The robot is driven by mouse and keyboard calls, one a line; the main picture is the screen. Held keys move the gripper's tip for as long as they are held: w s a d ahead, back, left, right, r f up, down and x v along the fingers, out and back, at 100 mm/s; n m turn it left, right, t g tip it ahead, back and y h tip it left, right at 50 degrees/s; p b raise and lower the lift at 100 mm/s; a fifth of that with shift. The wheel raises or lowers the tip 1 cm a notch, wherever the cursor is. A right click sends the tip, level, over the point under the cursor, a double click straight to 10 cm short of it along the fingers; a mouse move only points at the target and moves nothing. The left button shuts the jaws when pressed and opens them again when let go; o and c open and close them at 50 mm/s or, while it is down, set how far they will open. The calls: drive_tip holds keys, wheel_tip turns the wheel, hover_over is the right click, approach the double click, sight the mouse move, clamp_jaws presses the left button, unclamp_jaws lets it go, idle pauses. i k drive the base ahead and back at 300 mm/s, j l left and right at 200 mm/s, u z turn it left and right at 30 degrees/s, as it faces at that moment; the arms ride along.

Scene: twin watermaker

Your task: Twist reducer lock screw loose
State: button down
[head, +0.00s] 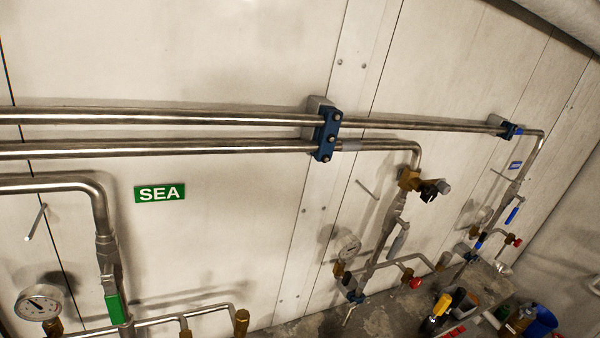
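A brass fitting (410,180) sits on the bent steel pipe right of centre, below the pipe's bend. A dark and grey part (434,190) sticks out from it to the right. This may be the reducer, but its lock screw is too small to tell. My gripper is not in view, and nothing touches the fitting.
Steel pipes (170,149) run along the pale wall in blue clamps (327,135). A SEA sign (160,193) is at left, above a gauge (43,303) and green-handled valve (116,308). Another gauge (348,248) is below centre. Tools and bottles (540,320) clutter the lower right floor.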

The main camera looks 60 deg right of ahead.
sight(444, 188)
drive_tip(key=z, duration=2.05)
